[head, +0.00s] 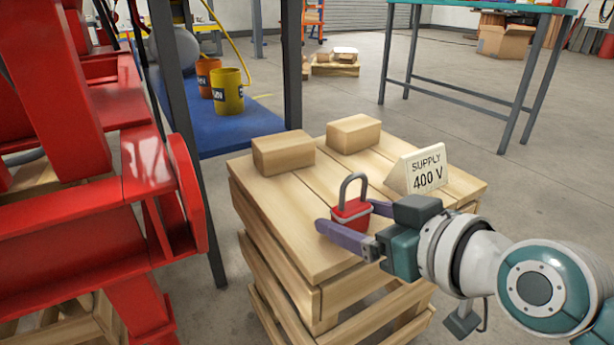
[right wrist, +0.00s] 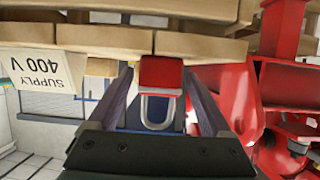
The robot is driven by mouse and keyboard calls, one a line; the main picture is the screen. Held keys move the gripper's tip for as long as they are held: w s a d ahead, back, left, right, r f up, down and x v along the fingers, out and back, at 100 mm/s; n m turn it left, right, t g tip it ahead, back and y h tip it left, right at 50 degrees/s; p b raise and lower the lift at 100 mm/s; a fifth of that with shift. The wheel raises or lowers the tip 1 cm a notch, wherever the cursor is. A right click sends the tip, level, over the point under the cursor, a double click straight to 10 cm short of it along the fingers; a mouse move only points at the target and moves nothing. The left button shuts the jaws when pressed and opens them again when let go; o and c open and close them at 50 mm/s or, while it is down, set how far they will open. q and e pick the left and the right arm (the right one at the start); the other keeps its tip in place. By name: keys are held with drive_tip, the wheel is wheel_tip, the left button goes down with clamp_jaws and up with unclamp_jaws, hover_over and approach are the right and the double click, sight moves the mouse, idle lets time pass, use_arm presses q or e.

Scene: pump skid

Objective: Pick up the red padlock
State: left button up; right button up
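The red padlock (head: 351,214) stands upright on the wooden crate top, with its grey shackle up. My right gripper (head: 346,220) reaches in from the right at crate-top height, with its purple fingers open. One finger is on the near side of the padlock and the other is partly hidden behind it. In the right wrist view, which is upside down, the padlock (right wrist: 160,73) sits between the fingertips, with a narrow gap visible on each side. I cannot tell whether either finger touches it. My left gripper is not in view.
The slatted wooden crate (head: 300,232) also carries a "SUPPLY 400 V" sign (head: 424,173) close behind my right gripper, and two wooden blocks (head: 283,153) at its back. A red steel frame (head: 90,190) stands to the left. Open floor lies beyond the crate's right side.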

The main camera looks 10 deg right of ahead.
sight(358, 209)
clamp_jaws()
idle(0.5)
drive_tip(key=shift+r, duration=0.15)
wheel_tip(358, 209, up, 20)
drive_tip(key=p, duration=1.2)
drive_tip(key=shift+p, duration=0.4)
